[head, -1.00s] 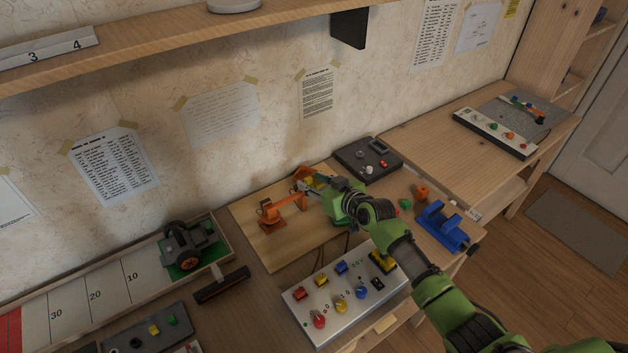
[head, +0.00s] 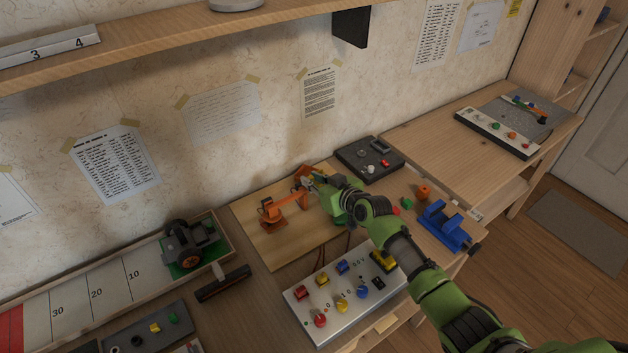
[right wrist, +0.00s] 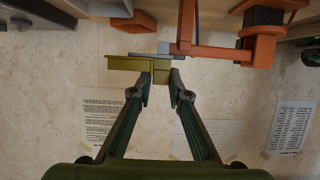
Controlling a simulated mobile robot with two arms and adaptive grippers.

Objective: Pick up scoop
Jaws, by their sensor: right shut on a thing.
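A yellow-olive piece, which looks like the scoop (right wrist: 125,63), is at the top middle of the right wrist view. My right gripper (right wrist: 161,78) is shut on its narrow part, with one finger on each side. A small orange toy arm (right wrist: 212,52) is right beside the scoop, with a grey part between them; I cannot tell if they are joined. In the head view the orange arm (head: 268,219) stands on a wooden board, and my right gripper (head: 315,182) is at its far end, hiding most of the scoop. My left gripper is not in view.
A white control box (head: 345,298) with coloured knobs lies in front of the board (head: 290,250). A blue vise (head: 443,226) is at the right, a dark panel (head: 367,160) behind. A wheeled vehicle (head: 190,243) stands at the left. The wall is close behind.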

